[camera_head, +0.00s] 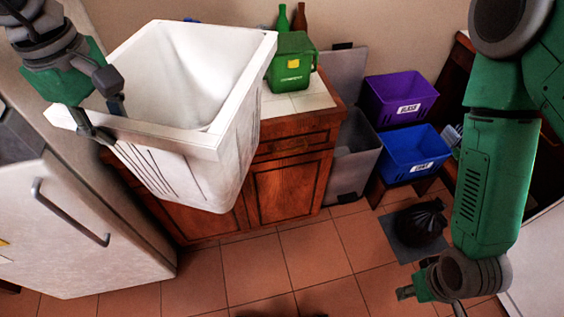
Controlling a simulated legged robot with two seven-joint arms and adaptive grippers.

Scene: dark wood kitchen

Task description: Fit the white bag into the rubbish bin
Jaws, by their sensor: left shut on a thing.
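The white bag (190,152) hangs in the air at the upper left, open at the top and shaped like a deep box with a stiff-looking rim. My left gripper (106,120) is shut on its rim at the left corner. The grey rubbish bin (354,160) stands on the floor right of the wooden cabinet, with its lid (345,78) raised against the wall. The bag is apart from the bin, to its left. The bin's inside is only partly visible. My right gripper (431,300) is low at the right, with its fingers apart and empty.
A green compost caddy (291,65) and bottles stand on the counter. Purple (398,97) and blue (411,155) crates stand right of the bin. A black rubbish bag (420,222) lies on a grey floor mat. A fridge (75,225) stands left.

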